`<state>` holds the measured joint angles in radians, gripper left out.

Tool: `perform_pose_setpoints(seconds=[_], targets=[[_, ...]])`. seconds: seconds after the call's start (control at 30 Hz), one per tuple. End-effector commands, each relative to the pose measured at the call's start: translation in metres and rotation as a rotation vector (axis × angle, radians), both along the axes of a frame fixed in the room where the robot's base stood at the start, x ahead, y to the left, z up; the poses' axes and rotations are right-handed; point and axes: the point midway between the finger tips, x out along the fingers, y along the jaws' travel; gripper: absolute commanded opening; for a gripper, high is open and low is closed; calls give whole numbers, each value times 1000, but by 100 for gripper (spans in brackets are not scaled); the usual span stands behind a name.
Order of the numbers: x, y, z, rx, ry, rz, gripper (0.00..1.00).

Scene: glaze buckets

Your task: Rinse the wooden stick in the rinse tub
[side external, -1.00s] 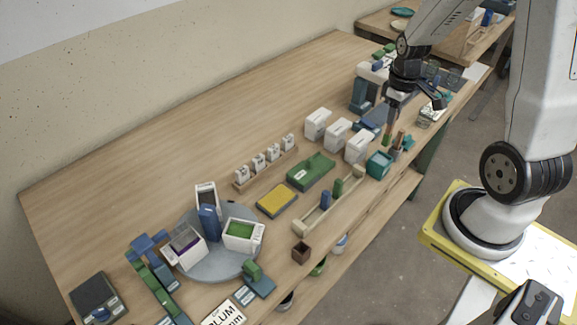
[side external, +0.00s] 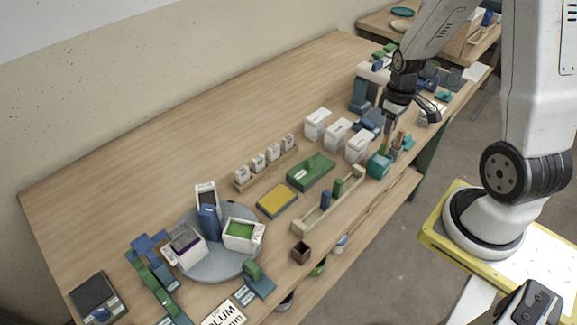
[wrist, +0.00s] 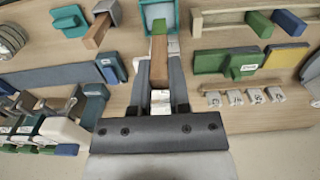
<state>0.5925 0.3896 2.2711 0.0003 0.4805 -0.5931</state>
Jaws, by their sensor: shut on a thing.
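My gripper (side external: 388,118) is shut on the wooden stick (wrist: 158,72), low over the far part of the bench. The stick is brown with a green tip (wrist: 159,27) that points away from the jaws in the wrist view. The rinse tub is a small teal open box (side external: 378,165), just below and left of my gripper in the side view. In the wrist view the green tip overlaps the tub (wrist: 145,14) at the top centre. I cannot tell whether the tip is inside the tub or above it.
A small holder (wrist: 104,8) with another brown stick stands beside the tub. White buckets (side external: 338,131) stand left of my gripper in the side view. A wooden rack (side external: 317,213), a green block (side external: 311,172) and a yellow pad (side external: 277,201) lie farther left. The bench's back left is clear.

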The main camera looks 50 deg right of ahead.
Motion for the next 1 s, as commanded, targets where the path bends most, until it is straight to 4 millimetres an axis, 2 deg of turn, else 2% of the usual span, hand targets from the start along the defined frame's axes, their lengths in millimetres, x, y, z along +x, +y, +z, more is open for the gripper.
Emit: perform_pose_setpoints(seconds=[0.37,1.0], targets=[[0,0,-4,0,1,0,0],[0,0,-31,1,1,0,0]])
